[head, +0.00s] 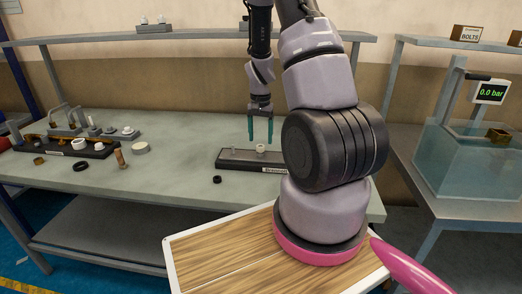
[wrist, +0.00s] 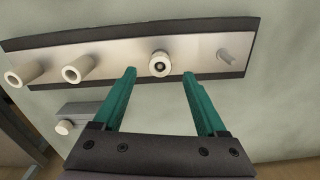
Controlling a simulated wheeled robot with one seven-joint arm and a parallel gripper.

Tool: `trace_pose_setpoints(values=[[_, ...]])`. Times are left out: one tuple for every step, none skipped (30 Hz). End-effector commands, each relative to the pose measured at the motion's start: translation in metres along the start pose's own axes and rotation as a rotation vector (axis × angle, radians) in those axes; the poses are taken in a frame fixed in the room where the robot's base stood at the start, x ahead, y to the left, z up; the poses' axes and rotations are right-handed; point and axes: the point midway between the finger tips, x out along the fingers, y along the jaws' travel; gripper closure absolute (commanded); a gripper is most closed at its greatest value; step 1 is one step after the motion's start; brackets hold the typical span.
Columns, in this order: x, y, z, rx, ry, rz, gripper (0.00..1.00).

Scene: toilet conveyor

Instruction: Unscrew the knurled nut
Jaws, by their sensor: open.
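My gripper (head: 261,138) is over the bench, pointing down, with its two teal fingers apart. In the wrist view the gripper (wrist: 159,72) is open and empty. A pale round piece with a dark ring and a central stud (wrist: 160,64), which looks like the knurled nut, sits on a metal-topped holder between the fingertips' lines. I cannot make out its knurling. It also shows as a small white piece (head: 261,148) below the fingers in the head view. The holder (head: 233,161) is a dark bar with a label on its front.
In the wrist view, two pale cylinders (wrist: 78,69) stand left of the nut and a thin bare stud (wrist: 225,55) to its right. A long dark tray (head: 95,152) with several parts lies on the left bench. A black ring (head: 217,180) lies in front of the holder.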

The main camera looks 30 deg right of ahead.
Motion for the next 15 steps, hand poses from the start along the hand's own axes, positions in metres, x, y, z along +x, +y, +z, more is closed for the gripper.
trace_pose_setpoints(values=[[0.0001,0.0000,0.0000,0.000,0.000,0.000,0.17],[0.0001,0.0000,0.0000,0.000,0.000,0.000,0.17],[0.0001,-0.0001,0.0000,0.000,0.000,0.000,0.17],[0.0001,-0.0001,0.0000,0.000,0.000,0.000,0.17],[0.0001,-0.0001,0.0001,0.000,0.000,0.000,0.17],[0.0001,-0.0001,0.0001,0.000,0.000,0.000,0.17],[0.0001,-0.0001,0.0001,0.000,0.000,0.000,0.17],[0.0001,-0.0001,0.0001,0.000,0.000,0.000,0.17],[-0.0001,-0.0001,0.0000,0.000,0.000,0.000,0.17],[-0.0005,-0.0001,0.0000,0.000,0.000,0.000,0.17],[-0.0012,-0.0002,-0.0001,0.000,0.000,0.000,0.17],[-0.0026,-0.0003,-0.0001,0.000,0.001,0.000,0.17],[-0.0040,-0.0003,-0.0002,-0.001,0.001,-0.001,0.17],[-0.0057,-0.0004,-0.0002,-0.001,0.001,-0.001,0.17],[-0.0086,-0.0006,-0.0001,-0.001,0.001,-0.001,0.17]])
